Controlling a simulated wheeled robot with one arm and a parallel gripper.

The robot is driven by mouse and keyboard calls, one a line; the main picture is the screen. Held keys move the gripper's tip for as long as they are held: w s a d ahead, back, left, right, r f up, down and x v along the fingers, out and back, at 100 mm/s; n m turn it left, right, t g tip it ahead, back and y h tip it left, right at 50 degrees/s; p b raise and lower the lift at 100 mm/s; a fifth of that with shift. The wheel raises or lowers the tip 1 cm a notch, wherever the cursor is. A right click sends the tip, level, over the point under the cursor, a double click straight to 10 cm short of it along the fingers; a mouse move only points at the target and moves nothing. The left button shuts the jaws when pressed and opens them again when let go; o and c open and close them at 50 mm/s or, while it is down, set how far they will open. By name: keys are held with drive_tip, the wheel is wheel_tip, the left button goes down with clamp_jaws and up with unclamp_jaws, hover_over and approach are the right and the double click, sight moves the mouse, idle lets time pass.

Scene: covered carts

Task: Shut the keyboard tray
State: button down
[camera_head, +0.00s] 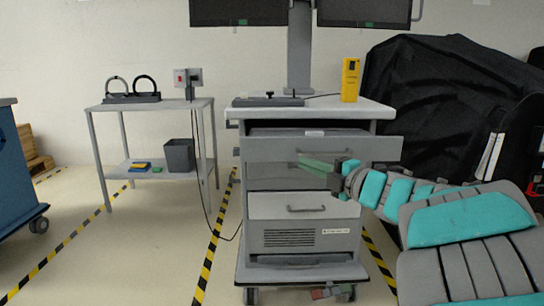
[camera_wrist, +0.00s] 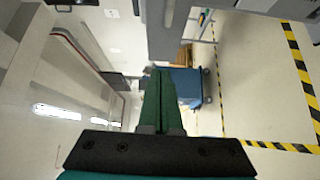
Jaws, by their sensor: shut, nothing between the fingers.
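The keyboard tray (camera_head: 265,150) is a grey panel under the worktop of the grey cart (camera_head: 350,235). It stands out from the cart, with a gap showing above its front edge. A thin handle runs along its front. My gripper (camera_head: 302,160) is in front of the tray's middle, its green fingers pointing left across the front. The fingers hide part of the handle; I cannot tell whether they touch the tray. In the wrist view my gripper (camera_wrist: 158,72) has its green fingers together and nothing between them.
The worktop holds a yellow device (camera_head: 350,80) and a monitor post (camera_head: 299,50). A white drawer (camera_head: 270,207) sits lower in the cart. A side table (camera_head: 95,108) with a bin (camera_head: 179,155) stands left. A black-covered cart (camera_head: 440,90) is behind right. Floor at front left is clear.

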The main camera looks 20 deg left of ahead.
drive_tip(key=s+a+n+g, duration=0.1)
drive_tip(key=a+g, duration=0.1)
approach(259, 150)
drive_tip(key=s+a, duration=0.1)
drive_tip(key=a, duration=0.3)
drive_tip(key=shift+w+a+f+y+p, duration=0.2)
drive_tip(key=shift+w+p, duration=0.05)
drive_tip(key=shift+w, duration=0.3)
drive_tip(key=shift+w+a+f+y+p, duration=0.2)
drive_tip(key=shift+w+p, duration=0.05)
drive_tip(key=shift+w, duration=0.35)
drive_tip(key=shift+w+a+f, duration=0.1)
drive_tip(key=shift+w+a, duration=0.05)
drive_tip(key=shift+w, duration=0.4)
drive_tip(key=shift+w+a, duration=0.1)
drive_tip(key=shift+w, duration=0.1)
drive_tip(key=shift+w, duration=0.1)
